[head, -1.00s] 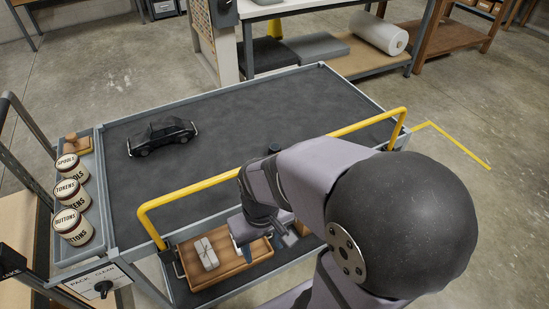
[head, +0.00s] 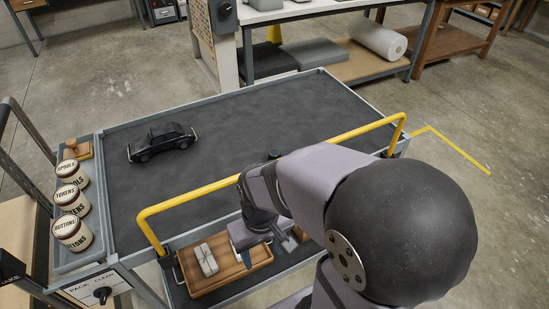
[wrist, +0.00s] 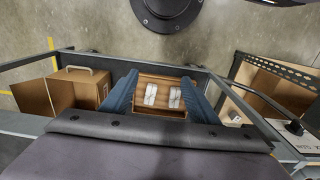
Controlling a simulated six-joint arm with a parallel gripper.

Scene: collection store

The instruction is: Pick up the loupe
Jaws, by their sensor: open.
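I cannot make out the loupe for certain in either view. A small dark round piece (head: 273,154) shows on the cart top just behind my arm, mostly hidden, and I cannot tell what it is. My gripper (head: 262,244) hangs past the yellow rail, over the right part of a wooden tray (head: 205,287) on the lower shelf. In the wrist view my gripper (wrist: 157,100) has its two blue fingers wide apart with nothing held between them. The tray and a white tied packet (wrist: 151,95) show below and between the fingers.
A black toy car (head: 161,142) stands on the dark cart top (head: 240,120). Labelled jars (head: 72,232) line the left side tray. The yellow rail (head: 190,205) runs close by my arm. A cardboard box (wrist: 80,90) is at left in the wrist view.

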